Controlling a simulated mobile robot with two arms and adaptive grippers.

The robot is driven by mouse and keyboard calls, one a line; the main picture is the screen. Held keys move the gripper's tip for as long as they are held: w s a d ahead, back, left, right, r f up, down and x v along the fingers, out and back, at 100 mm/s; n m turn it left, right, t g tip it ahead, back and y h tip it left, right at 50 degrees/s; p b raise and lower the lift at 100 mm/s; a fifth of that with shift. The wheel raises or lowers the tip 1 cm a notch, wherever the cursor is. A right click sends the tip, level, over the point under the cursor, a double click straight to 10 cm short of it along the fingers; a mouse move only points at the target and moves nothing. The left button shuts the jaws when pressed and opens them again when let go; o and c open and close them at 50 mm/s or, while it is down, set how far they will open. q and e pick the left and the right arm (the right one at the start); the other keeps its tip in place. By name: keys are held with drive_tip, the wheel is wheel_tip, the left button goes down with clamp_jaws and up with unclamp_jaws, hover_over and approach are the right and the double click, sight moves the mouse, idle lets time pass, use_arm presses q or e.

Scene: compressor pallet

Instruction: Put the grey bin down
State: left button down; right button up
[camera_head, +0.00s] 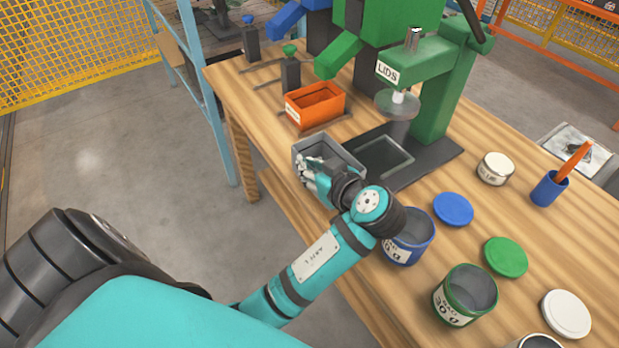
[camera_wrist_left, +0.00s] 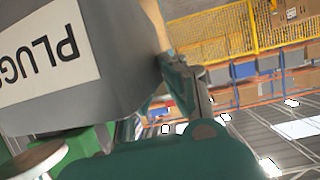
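The grey bin (camera_head: 343,151) is at the left edge of the wooden table in the head view, between the orange bin and the green press. My left gripper (camera_head: 312,170) is at its near-left wall and appears shut on it, with finger parts showing over the rim. In the left wrist view the bin (camera_wrist_left: 128,45) fills the upper left, close to the camera, with an upside-down "PLUGS" label. I cannot tell whether its underside touches the table. My right gripper is not in view.
The orange bin (camera_head: 316,104) stands just behind. The green press marked "LIDS" (camera_head: 430,62) and its dark base plate (camera_head: 430,159) are to the right. A blue can (camera_head: 409,241), a green can (camera_head: 466,293) and loose lids occupy the table's front.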

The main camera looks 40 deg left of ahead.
use_arm(q)
wheel_tip(320, 180, down, 4)
drive_tip(key=b, duration=0.3)
drive_tip(key=shift+r, duration=0.25)
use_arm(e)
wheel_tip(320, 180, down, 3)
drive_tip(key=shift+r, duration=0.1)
use_arm(q)
drive_tip(key=c, duration=1.5)
unclamp_jaws()
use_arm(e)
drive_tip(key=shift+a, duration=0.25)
use_arm(q)
drive_tip(key=shift+a+p, duration=0.1)
drive_tip(key=shift+p, duration=0.2)
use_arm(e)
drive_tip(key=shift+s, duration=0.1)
